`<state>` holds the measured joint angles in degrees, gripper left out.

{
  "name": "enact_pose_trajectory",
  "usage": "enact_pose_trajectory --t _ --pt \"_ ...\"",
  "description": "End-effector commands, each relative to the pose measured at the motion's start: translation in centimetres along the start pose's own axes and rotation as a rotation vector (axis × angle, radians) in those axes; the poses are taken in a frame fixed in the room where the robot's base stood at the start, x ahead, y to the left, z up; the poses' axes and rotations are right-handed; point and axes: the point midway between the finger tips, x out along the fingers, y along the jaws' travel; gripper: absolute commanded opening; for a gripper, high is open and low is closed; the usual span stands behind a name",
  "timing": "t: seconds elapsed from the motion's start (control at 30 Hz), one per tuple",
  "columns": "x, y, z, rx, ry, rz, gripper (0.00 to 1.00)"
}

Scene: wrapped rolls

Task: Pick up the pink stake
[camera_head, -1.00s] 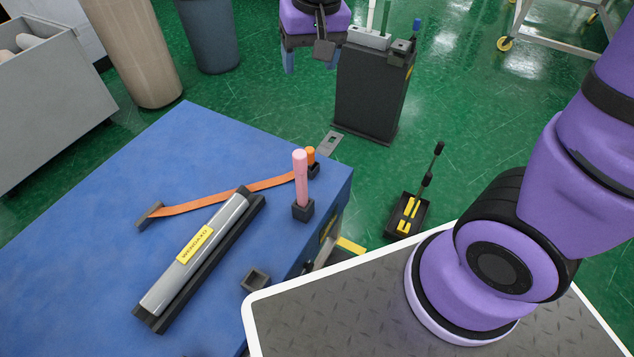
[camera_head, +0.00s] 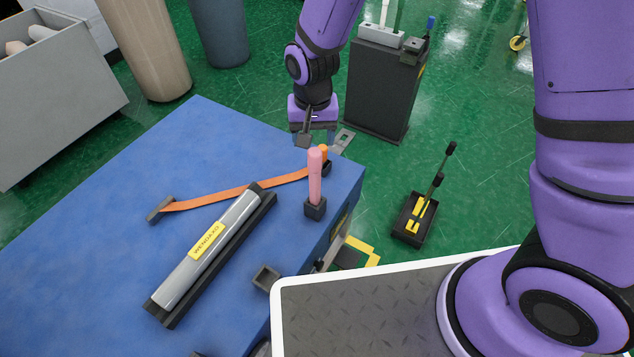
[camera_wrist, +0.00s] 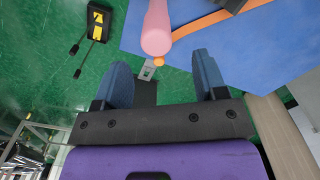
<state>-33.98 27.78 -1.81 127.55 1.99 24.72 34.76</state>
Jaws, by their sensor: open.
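The pink stake (camera_head: 315,177) stands upright in a small black socket (camera_head: 315,208) near the right corner of the blue table (camera_head: 120,200). In the wrist view the pink stake (camera_wrist: 157,28) shows ahead of the fingers, near the top middle. The stake's lower end is hidden in the socket.
An orange strap (camera_head: 235,190) runs across the table to an orange peg (camera_head: 323,152) close behind the stake. A wrapped grey roll (camera_head: 208,250) lies in a black cradle at left. An empty black socket (camera_head: 267,277) sits nearer. A dark cabinet (camera_head: 375,90) stands behind.

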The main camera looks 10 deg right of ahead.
Motion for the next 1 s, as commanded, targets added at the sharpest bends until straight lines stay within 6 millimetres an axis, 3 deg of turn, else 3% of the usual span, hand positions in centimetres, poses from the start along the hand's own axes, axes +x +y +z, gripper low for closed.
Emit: enact_pose_trajectory --t 0.33,0.6,0.97,1.0 --pt "2.8 0.1 0.2 0.0 -0.001 0.001 0.65" --pt "6.3 0.4 0.5 -0.001 -0.001 0.002 0.65" --pt "7.1 0.3 0.5 -0.001 0.002 0.0 0.65" --pt "7.1 0.3 0.5 -0.001 0.002 0.0 0.58"
